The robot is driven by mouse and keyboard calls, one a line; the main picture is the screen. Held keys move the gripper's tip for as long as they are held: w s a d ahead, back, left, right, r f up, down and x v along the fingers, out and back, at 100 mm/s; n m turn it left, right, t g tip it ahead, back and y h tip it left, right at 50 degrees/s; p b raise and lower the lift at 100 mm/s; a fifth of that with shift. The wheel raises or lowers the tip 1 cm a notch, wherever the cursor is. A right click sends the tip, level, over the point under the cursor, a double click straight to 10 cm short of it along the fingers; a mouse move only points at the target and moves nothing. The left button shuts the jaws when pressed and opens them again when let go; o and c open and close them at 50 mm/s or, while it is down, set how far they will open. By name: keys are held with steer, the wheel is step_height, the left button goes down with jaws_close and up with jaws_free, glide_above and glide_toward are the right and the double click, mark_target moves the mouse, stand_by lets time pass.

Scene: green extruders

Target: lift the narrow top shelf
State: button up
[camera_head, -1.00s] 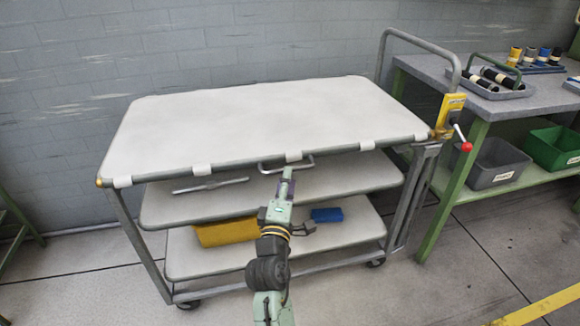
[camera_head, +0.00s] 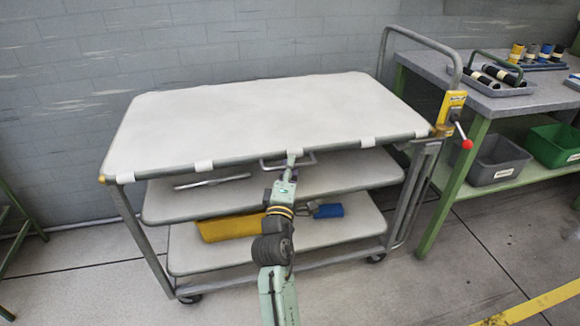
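The top shelf (camera_head: 260,120) is a pale panel with a grey rim and white clips along its front edge, on a grey wheeled cart. It looks tilted, with its front edge lower than its back. A metal loop handle (camera_head: 305,161) hangs under the front edge near the middle. My gripper (camera_head: 290,162) is at the front edge, by this handle and a white clip. The fingers are too small and overlapped to tell whether they are open or shut, or whether they touch the handle.
The middle shelf (camera_head: 350,177) holds a metal bar (camera_head: 212,181). The bottom shelf (camera_head: 200,260) holds a yellow item (camera_head: 225,228) and a blue item (camera_head: 328,211). A yellow box with a red-knobbed lever (camera_head: 466,144) is at the right corner. A workbench (camera_head: 480,105) stands right.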

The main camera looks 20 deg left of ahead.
jaws_close()
stand_by(0.4)
